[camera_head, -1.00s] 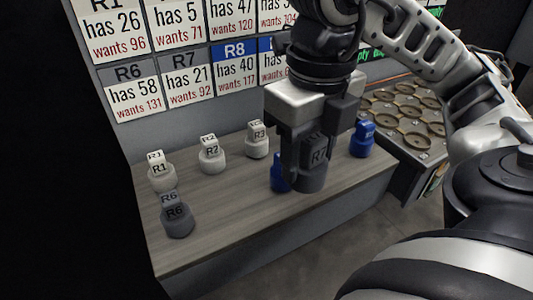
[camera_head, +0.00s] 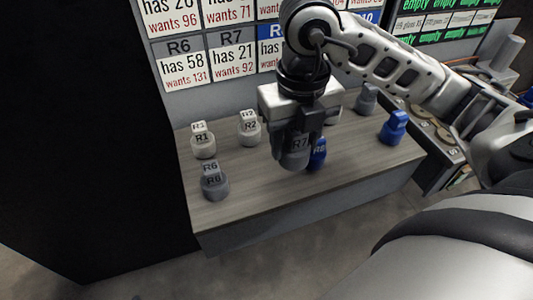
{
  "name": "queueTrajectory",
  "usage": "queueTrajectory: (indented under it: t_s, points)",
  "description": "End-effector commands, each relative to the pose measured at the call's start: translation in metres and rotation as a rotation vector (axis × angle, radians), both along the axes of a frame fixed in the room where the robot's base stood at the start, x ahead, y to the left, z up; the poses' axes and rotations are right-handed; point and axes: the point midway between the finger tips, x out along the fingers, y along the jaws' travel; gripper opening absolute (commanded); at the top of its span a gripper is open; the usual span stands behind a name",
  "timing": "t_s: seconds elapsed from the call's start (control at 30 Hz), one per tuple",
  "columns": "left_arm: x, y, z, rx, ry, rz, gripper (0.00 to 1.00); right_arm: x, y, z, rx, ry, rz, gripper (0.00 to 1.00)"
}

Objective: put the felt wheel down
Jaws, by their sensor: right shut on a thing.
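My right gripper (camera_head: 293,150) is shut on a dark grey round piece labelled R7 (camera_head: 295,159), which I take to be the felt wheel. It holds the piece upright over the middle of the wooden shelf top (camera_head: 255,190). I cannot tell whether the piece's underside touches the wood. A blue piece (camera_head: 318,154) stands just right of it, partly hidden by the gripper. A grey piece labelled R6 (camera_head: 214,184) stands to the left, with bare wood between. My left gripper is not in view.
White pieces R1 (camera_head: 203,145) and R2 (camera_head: 249,131) stand at the back left. A grey piece (camera_head: 367,99) and another blue piece (camera_head: 394,128) stand at the right. Label boards (camera_head: 182,66) rise behind. The shelf front is clear.

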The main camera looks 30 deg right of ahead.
Motion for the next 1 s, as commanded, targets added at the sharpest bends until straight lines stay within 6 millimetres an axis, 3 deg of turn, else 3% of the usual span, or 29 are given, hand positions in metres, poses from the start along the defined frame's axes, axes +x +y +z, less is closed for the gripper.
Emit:
queueTrajectory:
  t_s: [0.1, 0.33, 0.47, 0.73, 1.0]
  points:
    - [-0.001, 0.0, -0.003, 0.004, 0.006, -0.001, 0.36, 0.021, 0.008, -0.02, 0.002, 0.005, -0.001, 0.23]
    - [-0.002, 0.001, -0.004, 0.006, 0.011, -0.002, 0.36, 0.045, 0.016, -0.05, 0.0, 0.0, 0.0, 0.23]
    - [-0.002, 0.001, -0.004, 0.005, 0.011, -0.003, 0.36, 0.05, 0.018, -0.057, -0.001, 0.001, 0.0, 0.23]
    - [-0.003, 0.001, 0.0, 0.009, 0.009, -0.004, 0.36, 0.055, 0.019, -0.091, -0.001, 0.002, 0.001, 0.23]
    - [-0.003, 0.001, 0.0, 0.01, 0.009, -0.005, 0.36, 0.056, 0.019, -0.094, -0.001, -0.002, 0.001, 0.23]
